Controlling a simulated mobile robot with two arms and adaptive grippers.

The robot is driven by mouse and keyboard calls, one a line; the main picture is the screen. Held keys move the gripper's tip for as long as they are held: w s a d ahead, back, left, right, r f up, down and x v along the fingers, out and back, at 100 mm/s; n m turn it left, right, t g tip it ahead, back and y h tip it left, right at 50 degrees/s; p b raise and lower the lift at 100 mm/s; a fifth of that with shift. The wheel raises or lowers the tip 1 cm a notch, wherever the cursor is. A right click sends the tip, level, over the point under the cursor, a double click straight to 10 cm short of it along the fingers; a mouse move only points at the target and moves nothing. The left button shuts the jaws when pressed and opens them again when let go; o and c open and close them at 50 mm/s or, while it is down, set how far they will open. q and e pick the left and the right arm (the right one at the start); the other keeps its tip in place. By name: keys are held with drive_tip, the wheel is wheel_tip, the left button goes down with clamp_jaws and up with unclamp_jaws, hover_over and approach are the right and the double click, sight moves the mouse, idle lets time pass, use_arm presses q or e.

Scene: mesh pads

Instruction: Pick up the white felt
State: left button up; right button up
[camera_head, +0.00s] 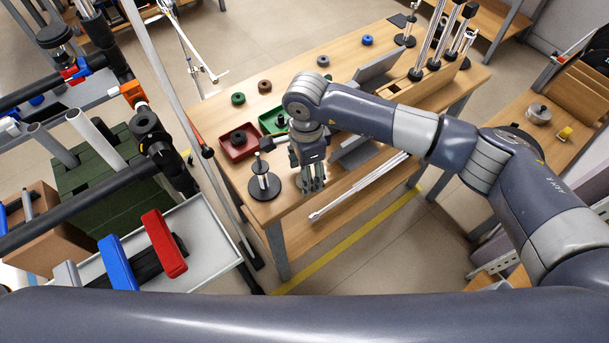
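I cannot make out a white felt pad anywhere on the wooden table (222,108) in the head view. Several small ring-shaped pads lie on the table: a green one (238,98), a brown one (264,86), a grey one (323,61) and a blue one (367,40). My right gripper (312,187) points down over the table's front edge, right of a black stand (264,186). Its fingers are small and seen from above, so their opening and any held thing are unclear. My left gripper is out of the picture.
A red bin (228,155) holding a dark ring and a green bin (266,123) stand left of my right gripper. A rack of upright rods (428,86) stands at the table's right. A grey cart tray (208,245) is at lower left.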

drive_tip(key=shift+f, duration=0.65)
drive_tip(key=c, duration=0.8)
drive_tip(key=shift+o, duration=0.2)
drive_tip(key=shift+r, duration=0.15)
